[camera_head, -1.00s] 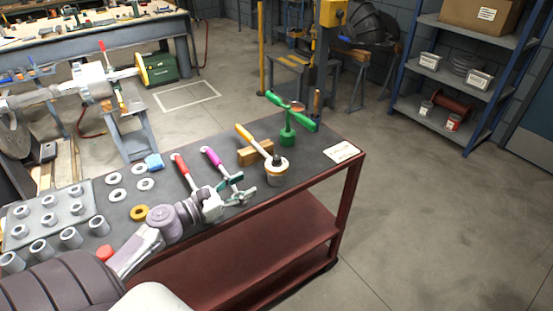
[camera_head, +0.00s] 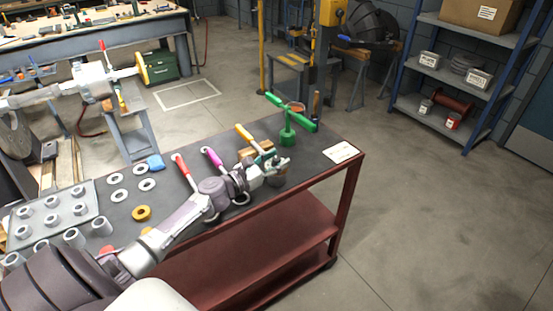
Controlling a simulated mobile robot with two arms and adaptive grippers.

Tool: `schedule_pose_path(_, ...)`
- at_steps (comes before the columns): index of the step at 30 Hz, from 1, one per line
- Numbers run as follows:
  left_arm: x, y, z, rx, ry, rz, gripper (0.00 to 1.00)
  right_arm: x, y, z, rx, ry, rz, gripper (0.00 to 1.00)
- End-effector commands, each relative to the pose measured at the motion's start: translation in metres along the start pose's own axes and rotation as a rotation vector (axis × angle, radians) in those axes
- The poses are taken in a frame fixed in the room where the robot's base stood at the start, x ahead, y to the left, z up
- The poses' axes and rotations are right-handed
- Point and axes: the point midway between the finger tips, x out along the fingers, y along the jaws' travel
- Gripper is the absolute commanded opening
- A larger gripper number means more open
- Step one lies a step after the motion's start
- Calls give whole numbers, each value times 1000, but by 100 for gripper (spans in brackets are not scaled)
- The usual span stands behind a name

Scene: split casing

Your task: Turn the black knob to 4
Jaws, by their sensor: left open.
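My left gripper (camera_head: 278,164) is open and reaches in from the left over the right part of the cart top. Its fingers are over a small grey cylinder (camera_head: 278,182), whose lower side shows beneath them. The black knob is hidden behind the gripper at this cylinder. I cannot read any number, or tell whether the fingers touch the knob. My right gripper is not in view.
A green tool stand (camera_head: 287,136) and a wooden block (camera_head: 248,152) are close behind the gripper. Red (camera_head: 186,172) and purple (camera_head: 213,160) handles lie to its left. A white label card (camera_head: 341,152) lies on the right of the dark cart top (camera_head: 318,147).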

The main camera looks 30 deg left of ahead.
Motion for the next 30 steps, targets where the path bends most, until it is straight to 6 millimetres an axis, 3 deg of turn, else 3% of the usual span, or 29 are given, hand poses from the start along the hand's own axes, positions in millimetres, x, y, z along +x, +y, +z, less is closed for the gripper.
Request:
schedule_pose_path(9,2,0,0,0,0,0,50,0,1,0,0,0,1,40)
schedule_pose_path(18,2,0,0,0,0,0,0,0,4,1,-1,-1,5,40)
schedule_pose_path(30,2,-2,2,-4,0,61,0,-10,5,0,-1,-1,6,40)
